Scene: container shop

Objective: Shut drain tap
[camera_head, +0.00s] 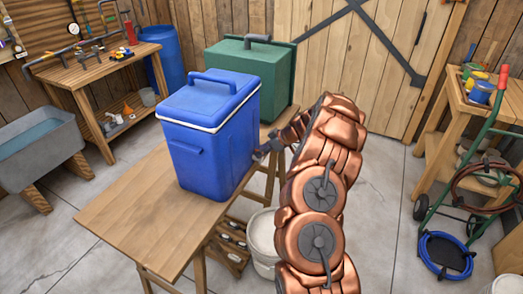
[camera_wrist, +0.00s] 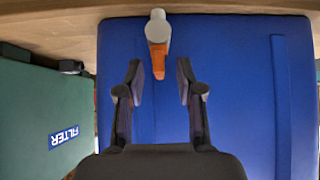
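The drain tap (camera_wrist: 158,28) sits on the side of the blue cooler (camera_wrist: 235,90); it has a pale round body and an orange part (camera_wrist: 158,58). In the wrist view the table edge is at the top. My gripper (camera_wrist: 160,72) is open, and the end of the orange part shows between its fingertips. I cannot tell whether a finger touches it. In the head view the closed blue cooler (camera_head: 205,150) stands on the wooden table, and my gripper (camera_head: 262,153) is at its right side. The tap is not discernible there.
A green box (camera_head: 245,68) marked FILTER stands behind the cooler; it also shows in the wrist view (camera_wrist: 45,110). The wooden table (camera_head: 140,215) is bare at the front left. A white bucket (camera_head: 263,240) stands on the floor below the tap side.

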